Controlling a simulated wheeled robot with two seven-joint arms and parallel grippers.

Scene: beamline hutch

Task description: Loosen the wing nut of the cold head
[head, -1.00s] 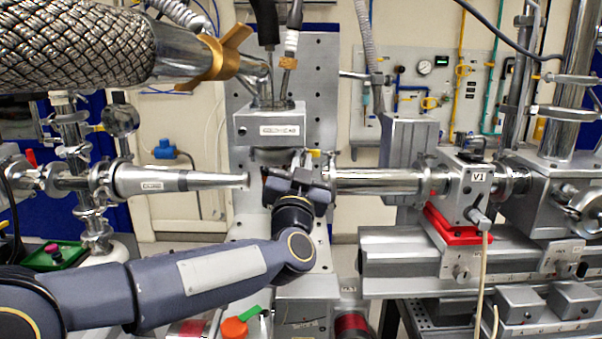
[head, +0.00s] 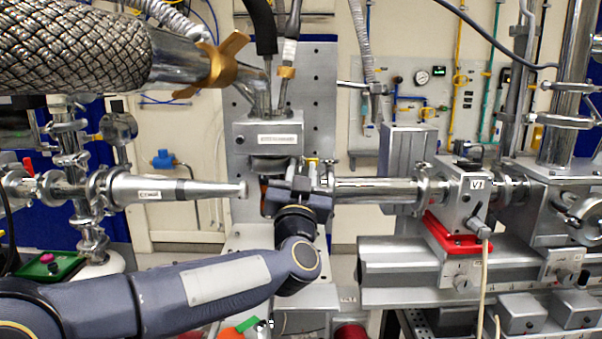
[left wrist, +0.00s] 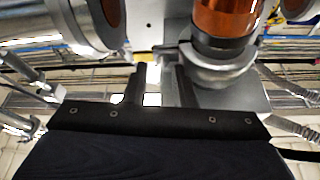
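A brass wing nut (head: 225,65) sits on the metal end of a braided hose at the upper left of the head view. The grey labelled block (head: 267,138) with hoses on top, likely the cold head, stands at the centre on a perforated plate. My left gripper (head: 289,182) is below it, between two beam pipe ends, and apart from the wing nut. In the left wrist view its two fingers (left wrist: 160,86) are apart with nothing seen between them. A small yellow part (left wrist: 143,57) shows just beyond the fingertips. My right gripper is not in view.
A tapered metal pipe (head: 165,188) ends just left of my gripper. Another pipe (head: 375,190) runs right to the V1 valve block (head: 463,196) on a red base. An amber cylinder (left wrist: 225,20) is close beyond the right finger. Hoses hang above the block.

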